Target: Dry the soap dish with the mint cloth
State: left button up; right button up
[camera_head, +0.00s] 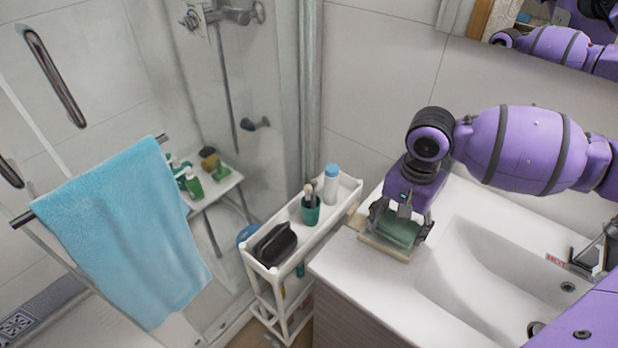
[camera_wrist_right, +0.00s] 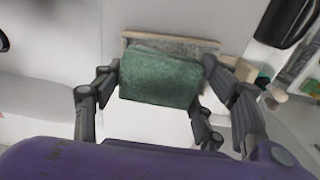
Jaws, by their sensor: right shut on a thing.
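The mint cloth (camera_head: 399,231) is a folded green pad between the fingers of my right gripper (camera_head: 400,222). The gripper is shut on it, at the left end of the white washbasin counter. In the right wrist view the cloth (camera_wrist_right: 160,78) sits between the right gripper's fingers (camera_wrist_right: 160,88). The soap dish (camera_head: 385,247) is a pale, flat rectangular piece under the cloth; its edge also shows in the right wrist view (camera_wrist_right: 172,41). The cloth covers most of the dish. I cannot tell whether they touch.
A white cart (camera_head: 338,207) stands left of the counter, holding a black bag (camera_head: 274,245), a green cup with brushes (camera_head: 310,212) and a white-and-blue bottle (camera_head: 331,184). The sink basin (camera_head: 500,262) lies to the right. A blue towel (camera_head: 128,232) hangs at the left.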

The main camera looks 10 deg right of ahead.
pick_arm(q)
jog(key=shift+s+a, duration=0.1)
jog(key=shift+s, duration=0.05)
pick_arm(e)
jog(key=shift+f, duration=0.1)
jog(key=shift+f, duration=0.2)
pick_arm(q)
jog(key=shift+s+a+f, duration=0.1)
jog(key=shift+s, duration=0.2)
jog(key=shift+w, duration=0.2)
pick_arm(e)
jog(key=shift+f, duration=0.25)
